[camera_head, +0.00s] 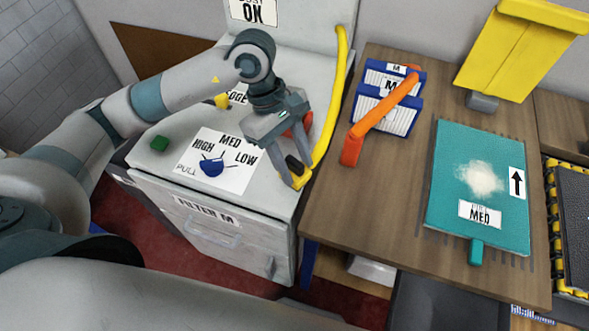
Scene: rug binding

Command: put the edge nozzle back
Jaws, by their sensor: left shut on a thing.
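My left gripper (294,172) is above the front right part of the grey machine's top. It is shut at the lower end of the yellow hose (341,75), which runs down from the back panel; the fingers partly hide what they grip. An orange tool (383,117), which looks like a long narrow nozzle, lies on the wooden table, leaning against the blue and white filters. A small red-orange part (307,122) shows behind the gripper. The "EDGE" label (238,97) on the machine is partly hidden by my left arm. My right gripper is out of view.
The machine's top (185,120) has a blue knob (212,167) and a green button (159,143). On the wooden table (372,211), a teal board (460,150) holds pale powder, and a yellow dustpan-like thing (518,50) stands behind. The table's front left is clear.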

